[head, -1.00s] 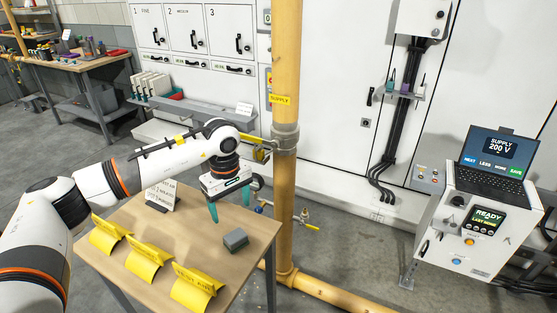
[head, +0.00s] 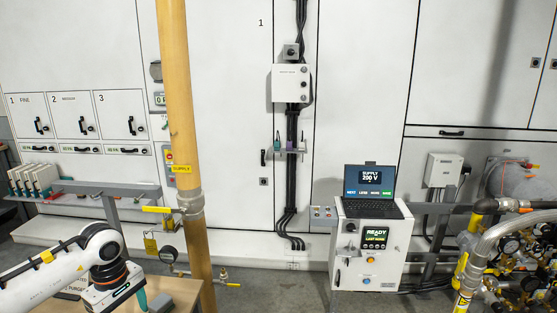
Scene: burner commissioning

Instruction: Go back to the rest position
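My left arm, white with orange and black rings, comes in at the lower left. Its gripper (head: 122,298) is low in the picture over the wooden table (head: 187,288). One teal finger shows at the gripper's right end; the other finger is hidden or cut off by the picture's bottom edge. The visible finger stands at the outer end of the gripper, spread wide, and I see nothing held. A grey block (head: 161,302) lies on the table just right of that finger. My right gripper is not in view.
A yellow pipe (head: 180,120) with a valve stands close behind the table. A white test cabinet (head: 350,268) with a laptop (head: 370,183) stands right of centre. Pipework (head: 500,245) fills the right edge. Floor between table and cabinet is clear.

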